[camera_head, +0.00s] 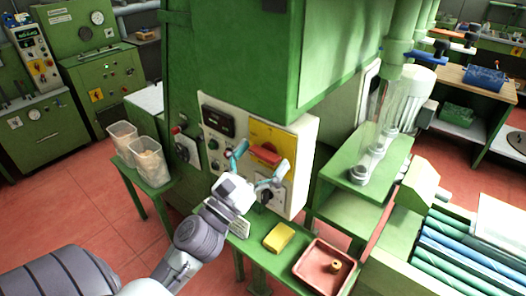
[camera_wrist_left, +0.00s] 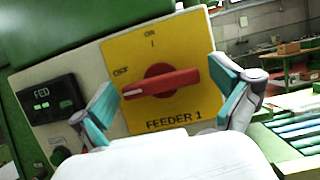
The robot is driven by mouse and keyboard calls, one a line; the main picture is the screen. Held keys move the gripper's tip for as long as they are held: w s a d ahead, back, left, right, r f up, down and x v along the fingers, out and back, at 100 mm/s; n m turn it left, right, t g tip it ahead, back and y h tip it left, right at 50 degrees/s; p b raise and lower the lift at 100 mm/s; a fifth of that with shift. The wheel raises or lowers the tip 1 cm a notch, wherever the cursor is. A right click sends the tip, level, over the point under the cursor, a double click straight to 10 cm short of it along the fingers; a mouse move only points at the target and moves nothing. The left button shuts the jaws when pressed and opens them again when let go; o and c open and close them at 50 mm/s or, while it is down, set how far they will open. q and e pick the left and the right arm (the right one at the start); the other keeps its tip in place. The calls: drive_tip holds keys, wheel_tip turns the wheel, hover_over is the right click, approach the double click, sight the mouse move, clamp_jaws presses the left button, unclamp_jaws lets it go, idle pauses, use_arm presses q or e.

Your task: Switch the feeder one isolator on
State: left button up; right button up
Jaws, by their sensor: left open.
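The feeder one isolator is a red rotary handle (camera_wrist_left: 160,83) on a yellow plate (camera_wrist_left: 146,47) marked OFF, ON and FEEDER 1. The handle lies nearly level, with one end at the left below the OFF mark. In the head view the red handle (camera_head: 266,155) shows on the panel of the green machine. My left gripper (camera_head: 258,167) is open, its teal-padded fingers on either side of the handle. In the left wrist view the open fingers (camera_wrist_left: 165,103) stand left and right of the handle; contact cannot be told. My right gripper is not in view.
A dark display (camera_head: 218,121) and several knobs sit left of the yellow plate. Clear bins (camera_head: 150,162) stand at the left.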

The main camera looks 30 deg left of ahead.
use_arm(q)
drive_tip(key=c, duration=1)
drive_tip(key=shift+c, duration=0.8)
